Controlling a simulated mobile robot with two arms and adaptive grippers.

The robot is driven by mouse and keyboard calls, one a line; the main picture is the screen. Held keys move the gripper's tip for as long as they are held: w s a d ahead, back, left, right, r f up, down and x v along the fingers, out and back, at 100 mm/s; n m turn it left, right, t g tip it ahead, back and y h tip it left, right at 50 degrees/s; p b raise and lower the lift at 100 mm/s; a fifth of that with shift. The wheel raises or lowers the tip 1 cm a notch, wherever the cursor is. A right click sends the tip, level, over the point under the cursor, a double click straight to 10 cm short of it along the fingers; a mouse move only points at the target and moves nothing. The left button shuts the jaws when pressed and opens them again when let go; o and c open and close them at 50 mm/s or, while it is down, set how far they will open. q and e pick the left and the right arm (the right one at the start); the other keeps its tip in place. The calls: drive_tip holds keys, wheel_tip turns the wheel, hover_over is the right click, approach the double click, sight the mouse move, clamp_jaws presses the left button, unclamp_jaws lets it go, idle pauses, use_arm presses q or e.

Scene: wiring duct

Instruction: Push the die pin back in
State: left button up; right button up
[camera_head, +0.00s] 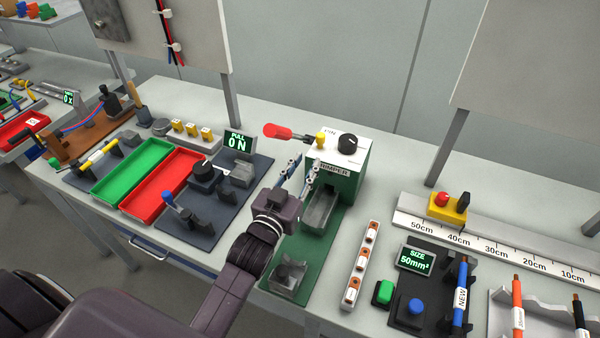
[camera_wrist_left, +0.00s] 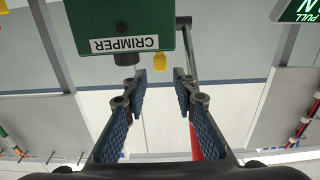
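The yellow die pin (camera_head: 320,139) sticks up from that top, left of a black knob (camera_head: 347,143). The crimper (camera_wrist_left: 90,20) hangs upside down in the left wrist view, with the yellow pin (camera_wrist_left: 160,61) showing just beyond the gap between my fingertips. My left gripper (camera_head: 302,170) is open and empty, in front of the crimper's left side. Its two fingers (camera_wrist_left: 160,85) are apart in the left wrist view. My right gripper is in neither view.
The crimper's red-handled lever (camera_head: 284,132) reaches out left of the pin. The PULL tester (camera_head: 240,146) and the red tray (camera_head: 163,187) lie to the left. A strip of copper lugs (camera_head: 361,265) and the SIZE display (camera_head: 415,261) lie to the right.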

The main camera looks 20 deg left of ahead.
use_arm(q)
drive_tip(key=shift+s, duration=1.55)
